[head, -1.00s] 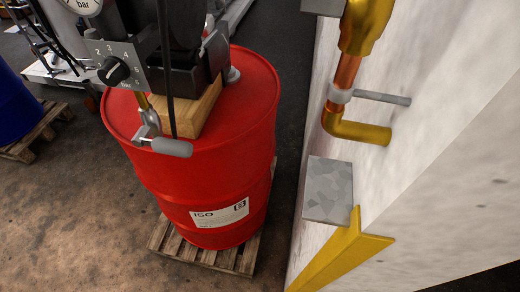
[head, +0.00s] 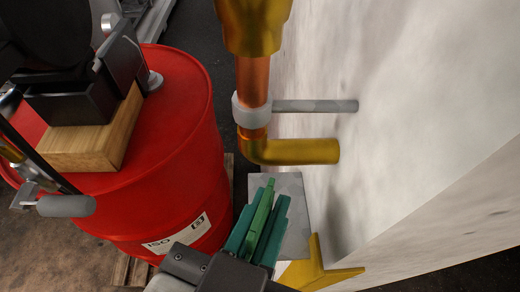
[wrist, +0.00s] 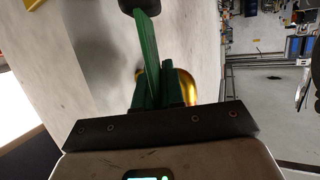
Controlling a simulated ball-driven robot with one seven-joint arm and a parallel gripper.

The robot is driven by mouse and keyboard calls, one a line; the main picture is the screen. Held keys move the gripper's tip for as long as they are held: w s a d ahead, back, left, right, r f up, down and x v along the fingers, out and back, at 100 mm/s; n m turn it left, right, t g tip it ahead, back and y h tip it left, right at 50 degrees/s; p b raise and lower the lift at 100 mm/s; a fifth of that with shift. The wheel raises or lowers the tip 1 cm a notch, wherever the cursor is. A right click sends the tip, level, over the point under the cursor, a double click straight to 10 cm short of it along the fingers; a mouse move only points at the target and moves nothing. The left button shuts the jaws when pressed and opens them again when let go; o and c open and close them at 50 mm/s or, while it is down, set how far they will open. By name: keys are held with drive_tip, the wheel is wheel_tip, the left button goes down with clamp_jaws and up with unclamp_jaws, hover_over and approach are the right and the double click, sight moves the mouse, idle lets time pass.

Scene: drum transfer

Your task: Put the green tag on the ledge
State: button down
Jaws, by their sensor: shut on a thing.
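My gripper (head: 258,230) has come in from the bottom of the head view. Its dark green jaws are shut on the green tag (head: 260,217), a lighter green strip between them. In the wrist view the tag (wrist: 150,55) sticks out beyond the jaws. The ledge (head: 293,188) is a grey metal block against the pale wall. The gripper and tag cover the ledge's left and lower part in the head view. I cannot tell whether the tag touches the ledge or is above it.
A brass and copper pipe (head: 254,80) with a yellow elbow (head: 300,151) hangs just above the ledge. A grey rod (head: 320,106) joins it to the wall. A yellow bracket (head: 322,270) sits below the ledge. A red drum (head: 170,130) stands at the left.

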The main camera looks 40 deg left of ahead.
drive_tip(key=shift+s+f+p+x, duration=0.1)
drive_tip(key=shift+f+p+x, duration=0.1)
drive_tip(key=shift+x, duration=1.15)
drive_tip(key=shift+s+f+p+x, duration=0.1)
drive_tip(key=shift+f+p+x, duration=0.1)
drive_tip(key=shift+x, duration=1.2)
drive_tip(key=shift+s+f+p+x, duration=0.1)
drive_tip(key=shift+f+p+x, duration=0.1)
drive_tip(key=shift+x, duration=1.15)
drive_tip(key=shift+a+f, duration=0.1)
drive_tip(key=shift+f, duration=0.05)
drive_tip(key=shift+f, duration=0.15)
drive_tip(key=c, duration=1.2)
unclamp_jaws()
drive_tip(key=shift+c, duration=0.2)
